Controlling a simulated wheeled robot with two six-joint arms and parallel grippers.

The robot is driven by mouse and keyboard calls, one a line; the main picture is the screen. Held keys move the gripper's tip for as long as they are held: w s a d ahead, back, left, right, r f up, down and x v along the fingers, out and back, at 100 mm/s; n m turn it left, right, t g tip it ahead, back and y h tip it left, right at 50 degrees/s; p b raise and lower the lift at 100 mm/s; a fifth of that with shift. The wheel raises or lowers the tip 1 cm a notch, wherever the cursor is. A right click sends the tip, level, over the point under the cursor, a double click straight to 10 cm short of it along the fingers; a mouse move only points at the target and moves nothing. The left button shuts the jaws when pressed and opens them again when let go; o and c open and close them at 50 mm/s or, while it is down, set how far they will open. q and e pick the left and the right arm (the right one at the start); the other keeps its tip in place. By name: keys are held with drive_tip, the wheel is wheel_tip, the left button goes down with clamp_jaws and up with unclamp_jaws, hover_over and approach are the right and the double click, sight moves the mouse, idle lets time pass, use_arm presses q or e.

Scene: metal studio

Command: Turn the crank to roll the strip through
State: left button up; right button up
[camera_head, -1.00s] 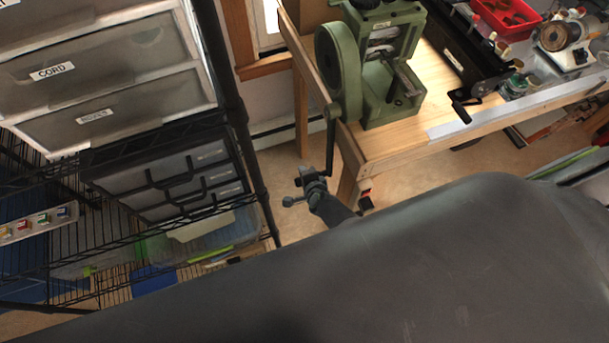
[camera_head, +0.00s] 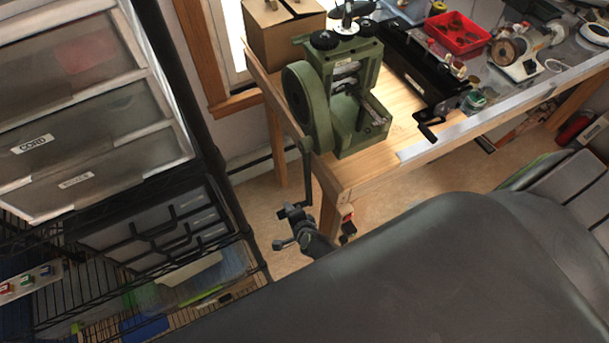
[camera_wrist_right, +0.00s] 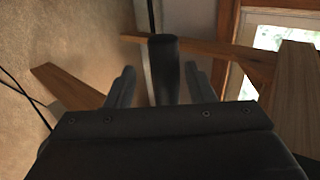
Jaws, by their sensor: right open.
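The green rolling mill (camera_head: 352,128) stands on the near left corner of the wooden workbench (camera_head: 365,176). Its dark crank arm (camera_head: 307,172) hangs straight down at the mill's left side, past the bench edge. My right gripper (camera_head: 288,228) is at the crank's lower end. In the right wrist view the black crank handle (camera_wrist_right: 163,70) stands between the two open fingers of my right gripper (camera_wrist_right: 160,85), with a gap on both sides. A metal piece (camera_head: 374,110) shows at the mill's front; I cannot tell whether it is the strip. My left gripper is not in view.
A wire shelf rack (camera_head: 190,100) with drawers stands at the left. A cardboard box (camera_head: 283,35), a red tray (camera_head: 457,33) and a black tool with a crank (camera_head: 420,75) are on the bench. Open floor (camera_head: 262,205) lies between rack and bench.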

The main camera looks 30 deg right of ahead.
drive_tip(key=p+v, duration=0.4)
drive_tip(key=v, duration=0.8)
drive_tip(key=shift+s+r, duration=0.15)
drive_tip(key=shift+s, duration=0.15)
